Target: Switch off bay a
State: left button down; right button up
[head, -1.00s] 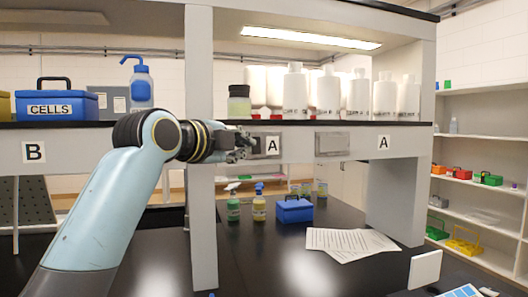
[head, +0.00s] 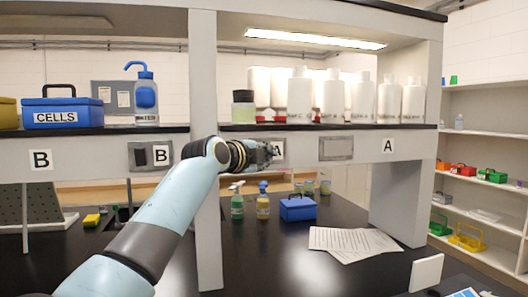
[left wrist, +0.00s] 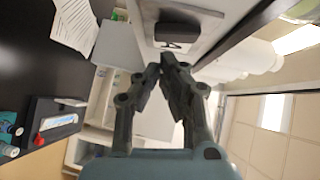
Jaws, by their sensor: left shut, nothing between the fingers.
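Bay A lies to the right of the grey post, with a lit lamp (head: 315,38) under its top. Its front rail carries a left A label (head: 278,149), partly covered by my gripper, and a right A label (head: 388,145). My left gripper (head: 270,154) is shut and empty in front of the rail by the left label. The switch plate beside that label is hidden behind the gripper in the head view. In the left wrist view, the closed fingertips (left wrist: 163,62) point at the rail, just short of an A label (left wrist: 172,46) and a dark fitting (left wrist: 178,32). Contact cannot be told.
A grey plate (head: 336,148) sits farther right on the rail. Bay B has its own switch plate (head: 139,156). White bottles (head: 333,97) line the shelf above. Spray bottles (head: 237,202), a blue box (head: 298,207) and papers (head: 352,241) lie on the black bench.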

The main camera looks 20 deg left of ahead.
pick_arm(q)
jog(key=shift+w+a+f, duration=0.15)
jog(key=shift+w+a, duration=0.15)
jog(key=shift+w, duration=0.15)
jog(key=b, duration=0.3)
jog(key=shift+w+a+f+t, duration=0.15)
jog(key=shift+w+t, duration=0.1)
jog(key=shift+t, duration=0.05)
